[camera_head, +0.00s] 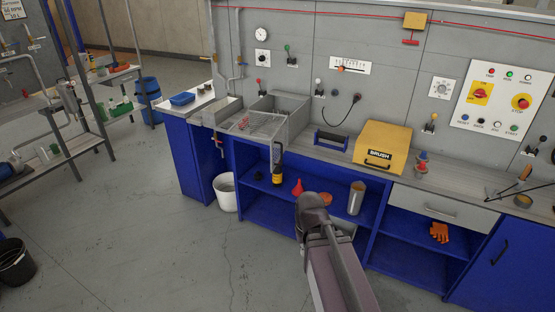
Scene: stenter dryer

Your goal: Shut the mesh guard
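The mesh guard (257,125) is a wire panel on the front of an open grey metal box on the bench, left of centre. It sticks out toward me at a slant from the box, and the box interior shows behind it. A dark upright piece (277,156) with a yellowish lower part is at the guard's front right corner; I cannot tell whether it is joined to the guard. My arm rises from the bottom centre, its dark rounded joint in front of the lower shelf. I cannot make out my gripper's fingers.
A yellow BRUSH box (382,148) and a blue tool holder (331,141) stand on the bench to the right. A blue tray (182,99) lies at the left end. A white bucket (225,192) stands on the floor below. Open floor lies in front, left of my arm.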

